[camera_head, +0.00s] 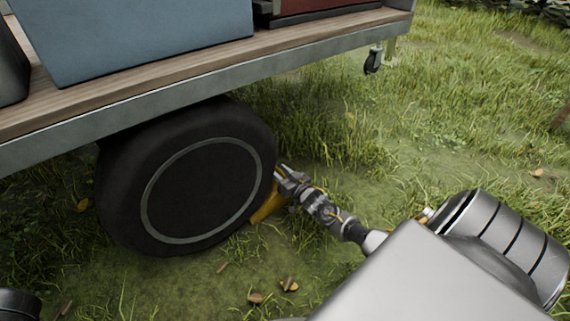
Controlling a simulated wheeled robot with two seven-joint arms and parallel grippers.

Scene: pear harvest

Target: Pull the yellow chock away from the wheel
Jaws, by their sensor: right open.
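The yellow chock (266,208) sits on the ground against the right side of the large black wheel (200,190). Its upper part is hidden by my gripper. My right gripper (281,177) reaches in from the lower right. It is open, with its fingers at the top of the chock, close to the tyre. I cannot tell whether the fingers touch the chock. My left gripper is not in view.
The wheel stands under a trailer with a wooden deck and a grey metal edge (190,97). A blue crate (140,40) stands on the deck. A small jockey wheel (372,61) hangs at its right end. Open grass lies to the right.

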